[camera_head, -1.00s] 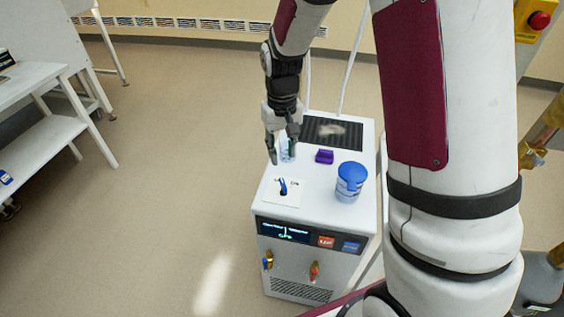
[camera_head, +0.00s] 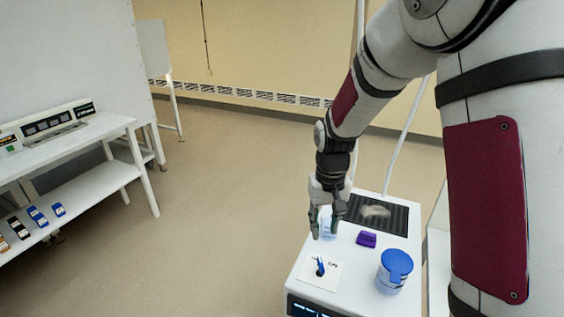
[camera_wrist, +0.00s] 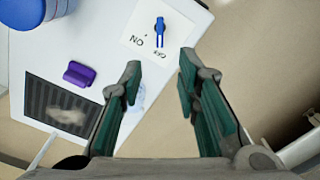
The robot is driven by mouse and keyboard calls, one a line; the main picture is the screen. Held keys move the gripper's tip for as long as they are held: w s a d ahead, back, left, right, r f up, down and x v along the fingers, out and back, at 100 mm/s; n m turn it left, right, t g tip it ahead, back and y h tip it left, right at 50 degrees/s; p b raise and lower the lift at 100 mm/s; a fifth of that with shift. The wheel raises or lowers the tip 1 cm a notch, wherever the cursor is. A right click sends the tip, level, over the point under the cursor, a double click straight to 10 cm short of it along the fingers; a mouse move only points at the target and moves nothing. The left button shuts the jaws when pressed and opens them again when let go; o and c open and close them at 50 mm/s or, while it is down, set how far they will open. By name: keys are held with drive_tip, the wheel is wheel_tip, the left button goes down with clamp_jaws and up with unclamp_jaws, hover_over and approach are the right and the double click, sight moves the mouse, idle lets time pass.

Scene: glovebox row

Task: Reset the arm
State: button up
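My gripper (camera_head: 326,222) hangs from my bent arm, pointing down above the white machine's top (camera_head: 352,274). In the wrist view its two fingers (camera_wrist: 160,85) are apart with nothing between them. Ahead of the fingertips is a blue switch lever (camera_wrist: 159,32) on a white plate marked ON and OFF; it also shows in the head view (camera_head: 320,267). The lever stands apart from the fingers. A clear item (camera_wrist: 137,98) is partly hidden behind one finger.
On the machine top are a blue-lidded jar (camera_head: 394,271), a purple block (camera_head: 366,240) and a dark grille (camera_head: 377,213). A white shelf bench (camera_head: 70,150) with small boxes stands at the left. Open floor (camera_head: 220,210) lies between bench and machine.

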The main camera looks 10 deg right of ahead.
drive_tip(key=s+r+t, duration=0.3)
drive_tip(key=s+r, duration=0.6)
drive_tip(key=r, duration=0.6)
drive_tip(key=s+r+t, duration=0.1)
drive_tip(key=s+r, duration=0.2)
drive_tip(key=s, duration=0.4)
drive_tip(key=s+r+t, duration=0.1)
drive_tip(key=s+r, duration=0.2)
drive_tip(key=s, duration=0.4)
drive_tip(key=shift+n, duration=0.3)
idle(0.7)
